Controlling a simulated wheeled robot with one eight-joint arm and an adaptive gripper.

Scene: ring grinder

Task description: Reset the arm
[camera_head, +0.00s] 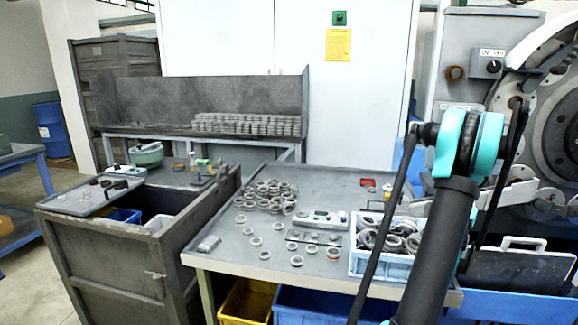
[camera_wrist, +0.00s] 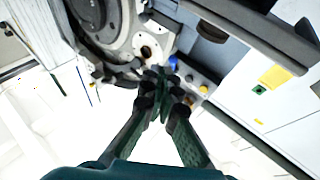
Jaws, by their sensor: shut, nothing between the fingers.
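My gripper (camera_wrist: 163,82) shows in the wrist view with its two dark fingers together and nothing between them. Behind it in that view is part of the ring grinder (camera_wrist: 115,25), with its large round face and small knobs. In the head view my arm rises at the right, in front of the table's right end and the grinder (camera_head: 560,130). The gripper itself cannot be made out in the head view.
A grey table (camera_head: 225,250) holds several metal rings (camera_head: 265,195) and a blue crate (camera_head: 365,262) of rings. Stacked rings (camera_head: 245,124) stand on a rear shelf. A dark cabinet (camera_head: 110,260) stands at the left. A white cabinet (camera_head: 230,40) stands behind.

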